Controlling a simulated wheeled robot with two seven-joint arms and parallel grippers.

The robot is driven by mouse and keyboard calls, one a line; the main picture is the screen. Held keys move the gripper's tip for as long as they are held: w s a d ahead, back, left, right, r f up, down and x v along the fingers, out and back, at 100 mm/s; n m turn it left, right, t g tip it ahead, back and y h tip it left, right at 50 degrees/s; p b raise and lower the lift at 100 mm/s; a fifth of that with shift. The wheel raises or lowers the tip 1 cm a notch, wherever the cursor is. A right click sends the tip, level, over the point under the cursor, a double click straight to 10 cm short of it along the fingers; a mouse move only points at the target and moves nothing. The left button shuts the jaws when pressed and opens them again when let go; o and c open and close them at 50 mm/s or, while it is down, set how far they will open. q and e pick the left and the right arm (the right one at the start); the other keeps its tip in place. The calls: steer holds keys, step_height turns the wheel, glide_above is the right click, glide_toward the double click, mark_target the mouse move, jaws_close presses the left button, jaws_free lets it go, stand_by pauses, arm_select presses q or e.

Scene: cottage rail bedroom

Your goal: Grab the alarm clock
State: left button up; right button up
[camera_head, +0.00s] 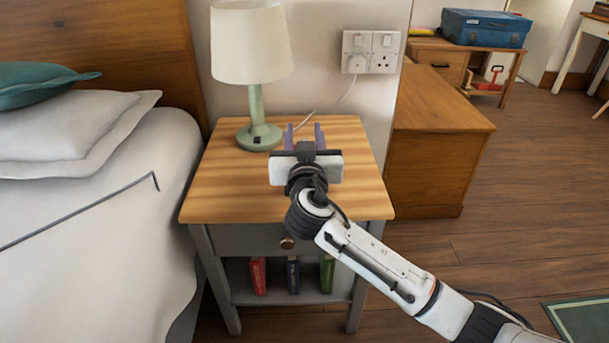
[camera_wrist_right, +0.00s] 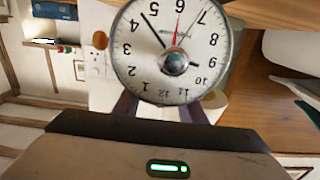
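The alarm clock (camera_wrist_right: 172,50) has a round white dial with black numerals and a red hand. It fills the upper middle of the right wrist view, upside down, its face toward the camera. In the head view it does not show; my right gripper hides that spot. My right gripper (camera_head: 305,133) is over the nightstand (camera_head: 220,185), its two purple fingers apart. In the right wrist view the fingers (camera_wrist_right: 160,108) reach up toward the clock's edge, and their ends are hidden behind it. I see no clear grip on it. My left gripper is not in view.
A lamp (camera_head: 252,55) with a green base stands at the back of the nightstand, left of my right gripper. A socket (camera_head: 370,52) with a cord is on the wall. The bed (camera_head: 90,220) borders the left; a wooden cabinet (camera_head: 425,150) stands right.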

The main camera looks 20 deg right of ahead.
steer(key=shift+c, duration=0.2)
jaws_close()
steer(key=shift+f, duration=0.1)
steer(key=shift+s+f, duration=0.1)
steer(key=shift+f, duration=0.15)
stand_by(0.7)
steer(key=shift+r, duration=0.2)
